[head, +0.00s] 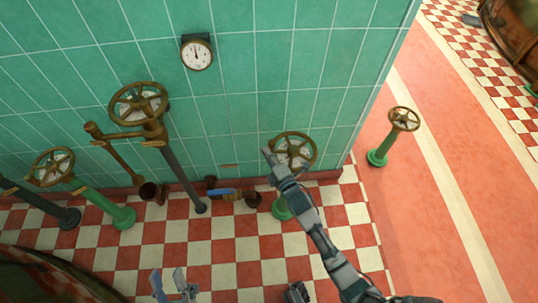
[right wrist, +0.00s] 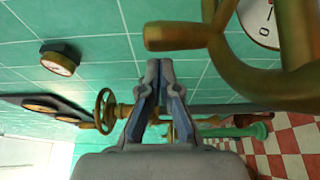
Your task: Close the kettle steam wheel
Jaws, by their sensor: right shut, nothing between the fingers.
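Several brass handwheels with white faces stand by the green tiled wall. I cannot tell which is the kettle steam wheel. One wheel (head: 309,139) is on a green post at the wall's right end. My right gripper (head: 268,154) is at its left edge in the head view, shut and empty. In the right wrist view the shut fingertips (right wrist: 160,68) point at the wall, and a large brass rim (right wrist: 236,72) is close at the upper right; contact cannot be told. My left gripper (head: 170,276) is at the bottom, fingers apart and empty.
More wheels stand at upper left (head: 116,110), far left (head: 34,172) and on the right (head: 403,118). A gauge (head: 197,54) hangs on the wall. Pipes rise along the wall's foot. The checkered floor (head: 225,251) is fairly clear in the middle.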

